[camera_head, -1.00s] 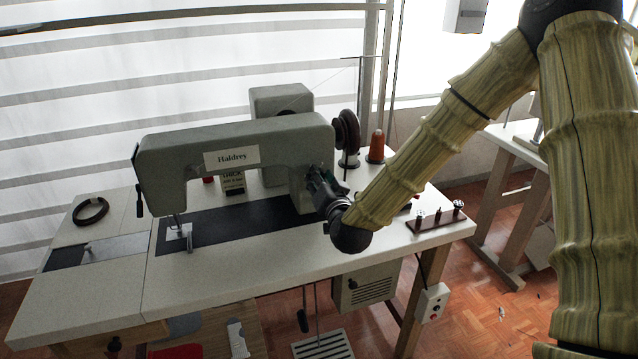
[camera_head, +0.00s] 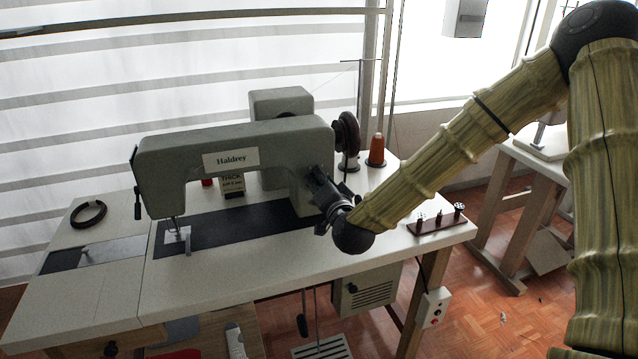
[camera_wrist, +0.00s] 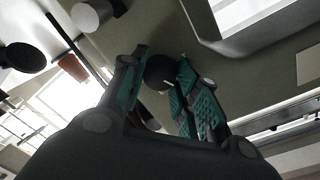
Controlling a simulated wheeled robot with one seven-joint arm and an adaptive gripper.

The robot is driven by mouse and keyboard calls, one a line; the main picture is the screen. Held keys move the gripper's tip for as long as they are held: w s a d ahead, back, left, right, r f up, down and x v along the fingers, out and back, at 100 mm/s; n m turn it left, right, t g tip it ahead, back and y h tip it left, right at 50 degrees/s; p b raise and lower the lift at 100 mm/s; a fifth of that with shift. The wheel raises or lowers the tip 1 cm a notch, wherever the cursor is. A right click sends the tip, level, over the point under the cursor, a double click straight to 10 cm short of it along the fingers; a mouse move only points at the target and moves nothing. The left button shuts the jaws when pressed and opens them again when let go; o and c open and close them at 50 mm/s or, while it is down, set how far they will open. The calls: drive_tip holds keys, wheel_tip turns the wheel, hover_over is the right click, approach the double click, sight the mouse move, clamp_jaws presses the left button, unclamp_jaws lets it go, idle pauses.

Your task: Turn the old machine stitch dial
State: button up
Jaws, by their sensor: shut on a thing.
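The grey-green sewing machine (camera_head: 165,165) with a "Haldrey" label stands on the pale table. My gripper (camera_head: 316,180) is at the right end of its body. In the wrist view, my gripper (camera_wrist: 163,66) has its teal-padded fingers on either side of a round black dial (camera_wrist: 158,73). The dial has a small white mark and sits on the machine's olive face. My gripper is shut on this dial. In the head view, the gripper hides the dial.
A dark handwheel (camera_head: 347,133) is just above and right of my gripper. An orange thread cone (camera_head: 376,150) stands behind it. A brown strip with small knobs (camera_head: 437,222) lies on the table's right side. The front tabletop (camera_head: 230,262) is clear.

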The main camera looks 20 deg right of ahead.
drive_tip(key=o, duration=1)
drive_tip(key=shift+o, duration=0.2)
drive_tip(key=s, duration=1.2)
drive_tip(key=shift+r, duration=0.35)
